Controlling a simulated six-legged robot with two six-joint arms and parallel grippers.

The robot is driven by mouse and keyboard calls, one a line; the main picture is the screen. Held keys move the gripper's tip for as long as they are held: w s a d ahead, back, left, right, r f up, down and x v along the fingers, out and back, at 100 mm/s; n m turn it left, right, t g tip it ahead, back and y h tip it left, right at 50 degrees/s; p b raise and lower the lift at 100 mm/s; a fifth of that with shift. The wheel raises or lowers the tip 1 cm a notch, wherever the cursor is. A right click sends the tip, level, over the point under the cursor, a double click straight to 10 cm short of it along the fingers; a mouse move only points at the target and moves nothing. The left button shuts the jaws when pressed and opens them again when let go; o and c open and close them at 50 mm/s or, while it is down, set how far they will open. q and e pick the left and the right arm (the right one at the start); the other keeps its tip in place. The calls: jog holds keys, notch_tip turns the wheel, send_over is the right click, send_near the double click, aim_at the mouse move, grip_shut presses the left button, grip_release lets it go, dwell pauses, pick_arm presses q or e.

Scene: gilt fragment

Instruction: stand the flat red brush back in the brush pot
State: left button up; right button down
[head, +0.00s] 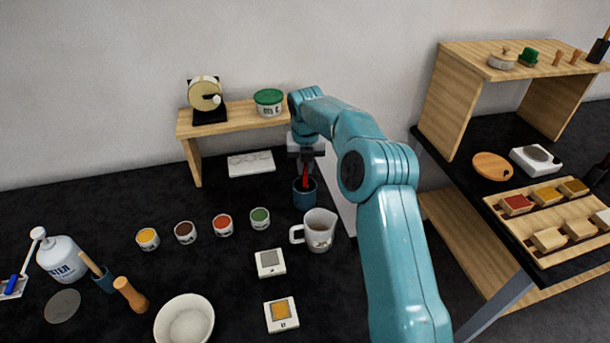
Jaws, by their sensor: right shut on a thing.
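The flat red brush (306,177) is upright at the brush pot, its red part showing at the pot's mouth. The brush pot (304,196) is a dark blue cup on the black table, behind the grey jug. My right gripper (304,160) is directly above the pot, pointing down and shut on the brush. The brush's lower end is hidden by the pot wall, so I cannot tell how deep it sits. My left gripper is out of view.
Several small paint pots, including a green one (260,218), stand to the left. A white bowl (185,320) is at the front.

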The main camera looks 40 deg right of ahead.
aim_at(305, 186)
notch_tip(305, 186, down, 3)
jog(key=shift+r, duration=0.1)
jog(key=shift+s+d+f, duration=0.15)
jog(key=shift+s+f, duration=0.05)
jog(key=shift+s, duration=0.15)
jog(key=shift+w+f, duration=0.1)
jog(key=shift+w, duration=0.2)
jog(key=c, duration=1.5)
grip_release()
jog(key=shift+f, duration=0.1)
jog(key=shift+c, duration=0.2)
jog(key=o, duration=0.4)
jog(key=shift+s, duration=0.2)
jog(key=shift+w+r, duration=0.2)
jog(key=shift+r, duration=0.05)
jog(key=r, duration=0.4)
jog(key=s+r, duration=0.1)
jog(key=r, duration=0.3)
jog(key=a+r, duration=0.1)
jog(key=r, duration=0.2)
jog(key=shift+s+a+r, duration=0.1)
jog(key=shift+s+r, duration=0.05)
jog(key=shift+r, duration=0.25)
